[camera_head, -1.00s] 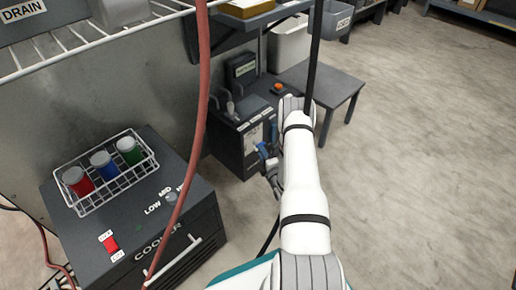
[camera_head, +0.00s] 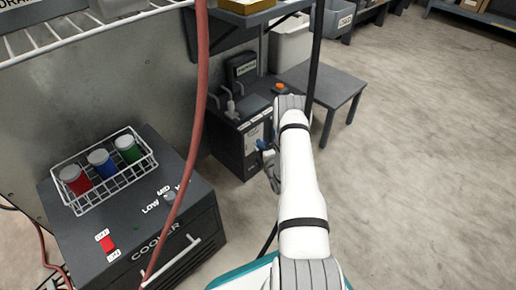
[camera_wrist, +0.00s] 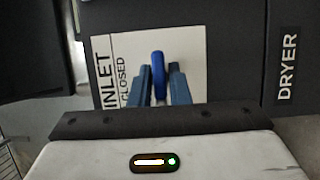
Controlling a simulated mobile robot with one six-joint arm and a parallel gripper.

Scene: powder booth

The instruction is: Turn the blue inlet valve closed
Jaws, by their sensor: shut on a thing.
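The blue inlet valve handle (camera_wrist: 158,68) shows in the wrist view in front of a white plate (camera_wrist: 190,48) marked INLET and CLOSED. My gripper (camera_wrist: 159,82) has its two blue fingers on either side of the handle and is shut on it. The handle's tip stands out beyond the fingers; its lower part is hidden between them. In the head view my gripper (camera_head: 264,147) is at the front of the dark dryer unit (camera_head: 230,150), and my arm partly hides that front.
A dark cooler (camera_head: 140,215) with a wire rack (camera_head: 112,180) of red, blue and green containers stands at left. A red hose (camera_head: 200,100) hangs in front. A grey table (camera_head: 335,85) stands behind my arm. Open floor (camera_head: 430,170) lies to the right.

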